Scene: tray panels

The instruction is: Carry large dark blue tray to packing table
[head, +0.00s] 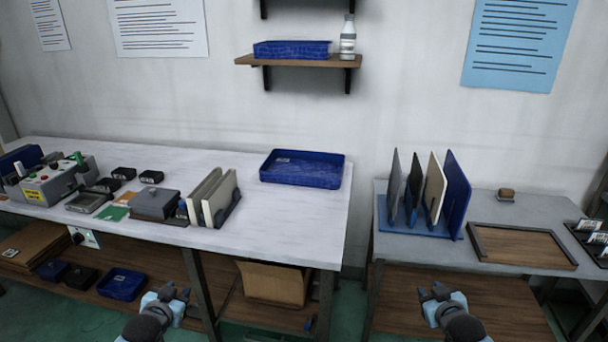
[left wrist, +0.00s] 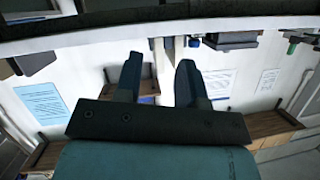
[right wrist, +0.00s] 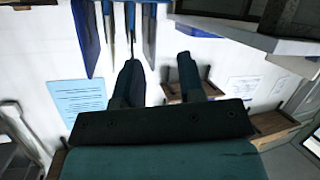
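A large dark blue tray (head: 302,180) sits flat on the back right part of the long white-topped table (head: 275,225) in the head view. Another dark blue tray (head: 291,50) stands on the wall shelf. I cannot tell from the pictures which table is the packing table. My left gripper (head: 172,291) is in front of the white table, low and away from the tray; its fingers are apart and empty in the left wrist view (left wrist: 157,75). My right gripper (head: 437,291) is in front of the grey table, also open and empty in the right wrist view (right wrist: 158,75).
Two upright panels (head: 220,200) in a holder stand left of the tray. The grey table (head: 400,245) holds a rack of panels (head: 457,195) and a wooden-based frame (head: 520,245). A gap separates the tables. A cardboard box (head: 275,284) and small bins are on the lower shelf.

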